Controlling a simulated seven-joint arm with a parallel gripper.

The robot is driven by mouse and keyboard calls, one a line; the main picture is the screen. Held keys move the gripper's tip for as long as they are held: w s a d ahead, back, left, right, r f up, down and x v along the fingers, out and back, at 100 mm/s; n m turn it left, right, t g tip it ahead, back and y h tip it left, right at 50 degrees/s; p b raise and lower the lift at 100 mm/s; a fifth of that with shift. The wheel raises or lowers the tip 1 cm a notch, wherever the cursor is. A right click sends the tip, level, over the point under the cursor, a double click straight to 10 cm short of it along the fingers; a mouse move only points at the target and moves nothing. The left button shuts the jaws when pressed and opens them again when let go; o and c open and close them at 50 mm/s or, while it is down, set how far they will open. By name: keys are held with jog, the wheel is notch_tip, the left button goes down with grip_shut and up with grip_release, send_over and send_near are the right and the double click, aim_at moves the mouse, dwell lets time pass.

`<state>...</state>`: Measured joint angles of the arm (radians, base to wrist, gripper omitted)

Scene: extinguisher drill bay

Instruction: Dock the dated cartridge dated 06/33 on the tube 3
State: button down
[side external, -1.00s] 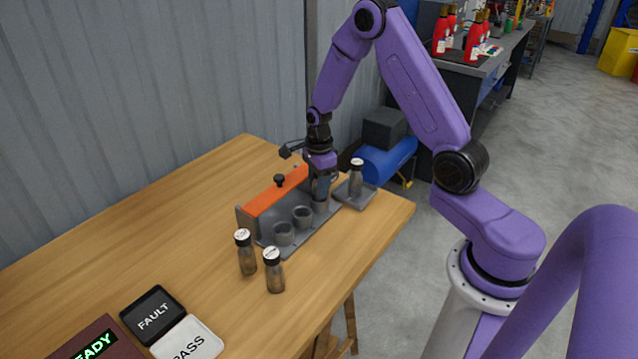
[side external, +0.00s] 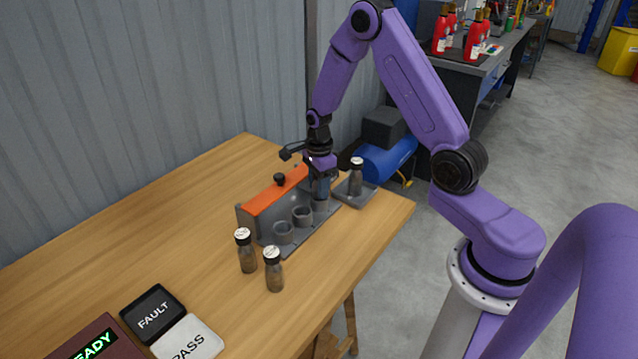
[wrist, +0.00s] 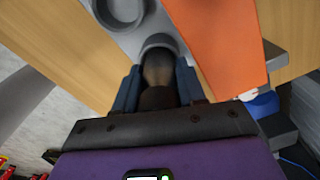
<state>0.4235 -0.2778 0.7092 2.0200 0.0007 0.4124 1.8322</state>
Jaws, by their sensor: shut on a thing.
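My gripper (side external: 320,188) is at the tube at the right end of the rack's row. In the wrist view its two fingers (wrist: 157,88) are closed on a brownish, dark-ended cartridge (wrist: 158,70). The cartridge's far end is at the mouth of that tube (wrist: 160,41); I cannot tell how deep it sits. Its date is not readable. The tube also shows below the fingers in the side view (side external: 320,205). Two other tubes, a middle one (side external: 302,216) and a left one (side external: 283,233), look empty. No tube numbers are readable.
Two white-capped cartridges, one (side external: 246,252) and another (side external: 273,272), stand upright before the rack. A third (side external: 356,178) stands on a grey tray (side external: 345,198) to the right. The rack's orange cover (side external: 270,196) with a black knob runs behind the tubes. FAULT (side external: 154,313) and PASS (side external: 188,342) pads lie front left.

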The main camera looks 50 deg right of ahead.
jog(key=shift+f, duration=0.2)
jog(key=c, duration=0.9)
grip_release()
jog(key=shift+c, duration=0.2)
jog(key=shift+r, duration=5.45)
